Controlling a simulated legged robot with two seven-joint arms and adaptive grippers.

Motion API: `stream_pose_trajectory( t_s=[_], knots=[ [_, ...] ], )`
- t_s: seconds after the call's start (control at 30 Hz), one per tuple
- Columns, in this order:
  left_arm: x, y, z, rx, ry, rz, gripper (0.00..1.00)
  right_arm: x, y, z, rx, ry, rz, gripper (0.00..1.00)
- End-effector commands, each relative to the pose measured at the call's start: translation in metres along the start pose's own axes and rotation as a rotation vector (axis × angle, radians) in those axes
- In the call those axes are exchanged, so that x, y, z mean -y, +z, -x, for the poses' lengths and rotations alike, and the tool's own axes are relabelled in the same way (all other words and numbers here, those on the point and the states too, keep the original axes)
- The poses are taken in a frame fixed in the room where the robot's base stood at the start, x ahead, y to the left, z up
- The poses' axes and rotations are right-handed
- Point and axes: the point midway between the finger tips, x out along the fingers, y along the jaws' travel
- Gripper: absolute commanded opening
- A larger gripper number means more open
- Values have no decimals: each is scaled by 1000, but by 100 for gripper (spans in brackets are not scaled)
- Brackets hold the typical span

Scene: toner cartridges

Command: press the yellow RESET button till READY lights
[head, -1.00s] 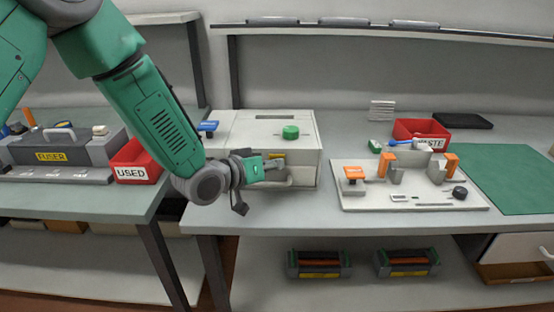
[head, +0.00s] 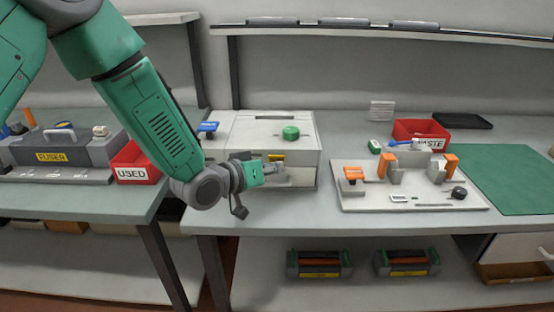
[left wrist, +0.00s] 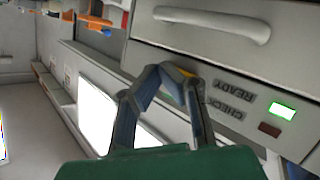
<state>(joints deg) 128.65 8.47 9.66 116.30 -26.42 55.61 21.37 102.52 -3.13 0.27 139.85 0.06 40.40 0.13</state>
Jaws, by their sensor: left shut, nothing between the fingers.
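The pale printer-like machine (head: 225,140) stands on the bench, its front facing me. The yellow button (head: 277,157) shows on that front; in the left wrist view a yellow sliver (left wrist: 188,90) of it shows behind the fingertips. My left gripper (head: 284,168) is shut and empty, with its fingertips (left wrist: 170,72) close to the button; I cannot tell whether they touch. In the left wrist view the lamp beside READY (left wrist: 282,111) glows green. The lamp beside CHECK (left wrist: 269,129) is dark red. My right gripper is not in view.
A handle (left wrist: 215,22) sticks out from the machine's front near my fingers. A pale fixture board (head: 425,203) with orange parts stands to the right, and a red WASTE bin (head: 405,128) behind it. A red USED bin (head: 137,172) is on the left bench.

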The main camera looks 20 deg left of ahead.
Motion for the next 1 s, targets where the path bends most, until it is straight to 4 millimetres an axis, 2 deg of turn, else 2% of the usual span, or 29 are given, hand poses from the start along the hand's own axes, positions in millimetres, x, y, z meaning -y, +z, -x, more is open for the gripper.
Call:
stream_pose_trajectory(
  t_s=[0.37,0.8,1.0],
  knots=[
    [-2,2,3,1,0,1,0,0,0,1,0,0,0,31],
    [-23,23,31,1,1,1,0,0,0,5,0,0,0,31],
    [-26,26,36,0,0,1,0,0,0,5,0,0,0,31]
  ],
)
